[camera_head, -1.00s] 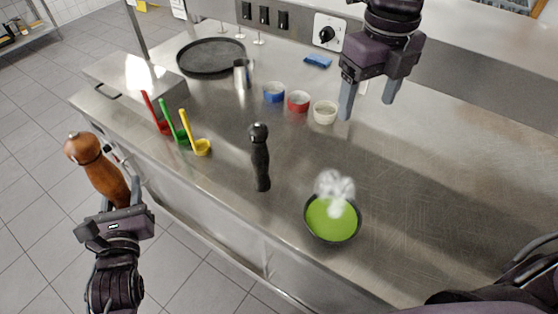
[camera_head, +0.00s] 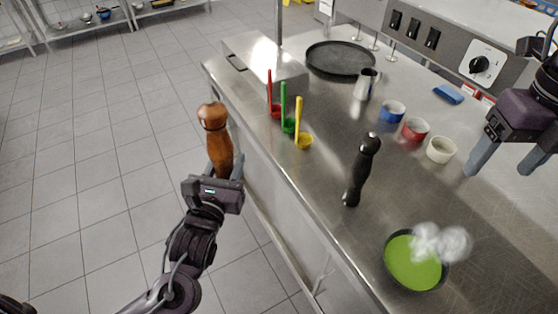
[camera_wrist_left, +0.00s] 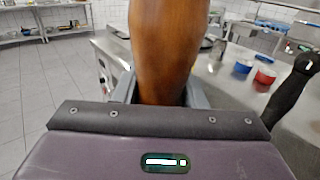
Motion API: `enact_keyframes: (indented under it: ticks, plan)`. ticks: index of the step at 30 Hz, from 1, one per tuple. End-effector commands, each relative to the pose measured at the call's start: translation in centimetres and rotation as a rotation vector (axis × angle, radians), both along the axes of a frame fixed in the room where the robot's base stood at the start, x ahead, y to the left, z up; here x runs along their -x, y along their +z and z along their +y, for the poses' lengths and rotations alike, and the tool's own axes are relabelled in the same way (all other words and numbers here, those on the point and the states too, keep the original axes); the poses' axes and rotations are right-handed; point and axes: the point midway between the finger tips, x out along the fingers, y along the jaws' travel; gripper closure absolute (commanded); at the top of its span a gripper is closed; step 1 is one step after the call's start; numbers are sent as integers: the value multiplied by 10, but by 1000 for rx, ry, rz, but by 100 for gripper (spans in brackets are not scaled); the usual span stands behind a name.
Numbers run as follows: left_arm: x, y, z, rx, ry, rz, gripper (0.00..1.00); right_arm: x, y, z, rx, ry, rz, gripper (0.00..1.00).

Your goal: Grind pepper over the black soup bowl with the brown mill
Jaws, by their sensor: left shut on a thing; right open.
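The brown mill (camera_head: 218,140) is upright, tilted slightly, in my left gripper (camera_head: 222,172), which is shut on its lower part. It is held off the counter's left edge, over the floor; the mill (camera_wrist_left: 165,50) also fills the middle of the left wrist view. The black soup bowl (camera_head: 387,262) with green soup stands on the counter at the lower right, with white steam above it. A black mill (camera_head: 362,170) stands between the brown mill and the bowl. My right gripper (camera_head: 505,170) is open and empty above the counter at the right.
Red, green and yellow ladles (camera_head: 303,141) stand near the counter's left edge. Blue, red and cream cups (camera_head: 440,150), a metal jug (camera_head: 366,84), a black pan (camera_head: 340,58) and a blue sponge (camera_head: 448,94) are further back. The steel counter (camera_head: 400,200) is bare around the bowl.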

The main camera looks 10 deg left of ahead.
Motion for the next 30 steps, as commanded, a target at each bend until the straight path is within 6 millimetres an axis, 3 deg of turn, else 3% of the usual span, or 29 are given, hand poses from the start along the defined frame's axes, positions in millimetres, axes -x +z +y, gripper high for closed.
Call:
enact_keyframes:
  ticks: [4, 7, 14, 18, 21, 25, 30]
  plan:
    - [-5, 1, -20, 0, -47, -6, 99, 0, 0, 0, 0, 0, 0, 27]
    - [-12, 1, -52, -2, -126, -8, 99, 0, 0, 0, 0, 0, 0, 27]
    - [-15, -3, -164, -8, -421, -9, 99, 0, 0, 0, 0, 0, 0, 27]
    - [-4, -13, -228, -10, -618, -7, 99, 0, 0, 0, 0, 0, 0, 27]
    - [7, -26, -265, -9, -752, -6, 99, 0, 0, 0, 0, 0, 0, 27]
    - [20, -47, -297, -11, -897, -3, 99, 0, 0, 0, 0, 0, 0, 27]
    - [31, -71, -315, -5, -1014, -2, 99, 0, 0, 0, 0, 0, 0, 27]
